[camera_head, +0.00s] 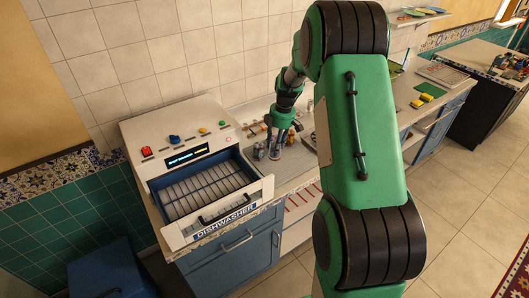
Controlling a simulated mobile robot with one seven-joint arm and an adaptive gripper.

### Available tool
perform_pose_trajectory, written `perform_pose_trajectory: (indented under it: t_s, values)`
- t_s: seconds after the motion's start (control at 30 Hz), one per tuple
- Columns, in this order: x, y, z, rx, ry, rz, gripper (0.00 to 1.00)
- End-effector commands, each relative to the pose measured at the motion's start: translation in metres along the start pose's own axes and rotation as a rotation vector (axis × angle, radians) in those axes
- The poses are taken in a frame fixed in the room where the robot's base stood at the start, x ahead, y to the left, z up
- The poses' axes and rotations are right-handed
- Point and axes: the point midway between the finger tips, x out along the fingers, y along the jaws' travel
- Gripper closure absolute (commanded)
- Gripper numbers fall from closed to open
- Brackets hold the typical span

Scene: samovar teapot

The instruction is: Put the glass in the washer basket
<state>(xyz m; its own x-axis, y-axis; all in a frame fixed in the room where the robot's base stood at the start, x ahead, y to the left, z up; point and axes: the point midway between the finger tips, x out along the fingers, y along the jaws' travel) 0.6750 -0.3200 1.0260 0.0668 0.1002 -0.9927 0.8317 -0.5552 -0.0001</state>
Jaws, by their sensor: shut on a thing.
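The washer basket (205,187) is a pale slatted rack inside the open blue drawer of a white dishwasher, left of centre. It looks empty. My gripper (277,132) points down over the counter to the right of the dishwasher. It is shut on a small, clear glass (275,150), which shows below the fingers. The glass appears upright at or just above the counter; I cannot tell whether it touches it. The finger contact is too small to see clearly.
The dishwasher (180,128) has coloured knobs on top, and its drawer front juts over a blue cabinet (235,245). Small jars or glasses (258,151) stand close to the held glass. Yellow items (421,100) lie on the counter at right. My arm hides part of the counter.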

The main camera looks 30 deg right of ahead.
Motion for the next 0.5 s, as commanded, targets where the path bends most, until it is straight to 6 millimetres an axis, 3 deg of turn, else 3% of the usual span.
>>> perform_pose_trajectory:
  t_s: [0.27, 0.5]
  values:
    - [-0.001, -0.003, -0.008, -0.001, 0.000, -0.001, 0.89]
    - [-0.001, -0.018, -0.045, 0.006, -0.003, -0.003, 0.89]
